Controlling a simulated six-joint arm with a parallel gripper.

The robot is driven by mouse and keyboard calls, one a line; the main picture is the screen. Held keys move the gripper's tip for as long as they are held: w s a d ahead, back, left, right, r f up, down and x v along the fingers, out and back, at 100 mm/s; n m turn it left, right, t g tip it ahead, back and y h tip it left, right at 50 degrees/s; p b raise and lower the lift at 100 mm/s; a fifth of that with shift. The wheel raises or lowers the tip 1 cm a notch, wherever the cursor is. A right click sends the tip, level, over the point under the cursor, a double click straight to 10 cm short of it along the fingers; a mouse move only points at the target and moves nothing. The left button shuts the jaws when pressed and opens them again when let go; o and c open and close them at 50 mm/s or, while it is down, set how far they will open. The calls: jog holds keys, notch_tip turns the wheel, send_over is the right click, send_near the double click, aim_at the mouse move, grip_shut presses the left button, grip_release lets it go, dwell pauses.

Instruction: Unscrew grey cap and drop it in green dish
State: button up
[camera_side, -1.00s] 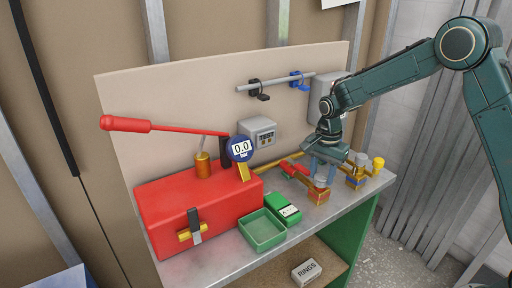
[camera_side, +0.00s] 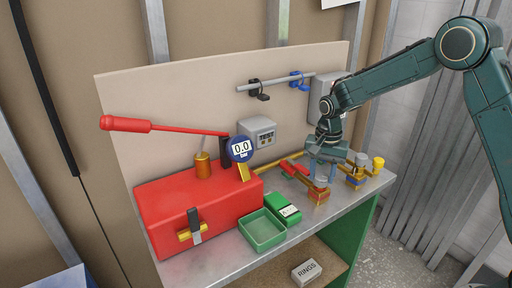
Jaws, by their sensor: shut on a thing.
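My gripper (camera_side: 321,184) points down over the brass fitting (camera_side: 319,196) near the right part of the bench. Its fingers are shut around the grey cap (camera_side: 321,181) on top of that fitting. The cap is small and partly hidden by the fingers, and I cannot tell how far it is turned. The green dish (camera_side: 264,246) is an open square tray at the bench's front edge, to the left of the gripper. It looks empty.
A red pump box (camera_side: 165,212) with a long red handle and a round gauge (camera_side: 240,149) stands left. A green device (camera_side: 283,208) lies beside the dish. A second fitting with a grey top and a yellow knob (camera_side: 378,163) stands right of my gripper. A backboard rises behind.

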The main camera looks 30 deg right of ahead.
jog(key=shift+n, duration=1.7)
jog(key=shift+n, duration=1.7)
jog(key=shift+n, duration=1.7)
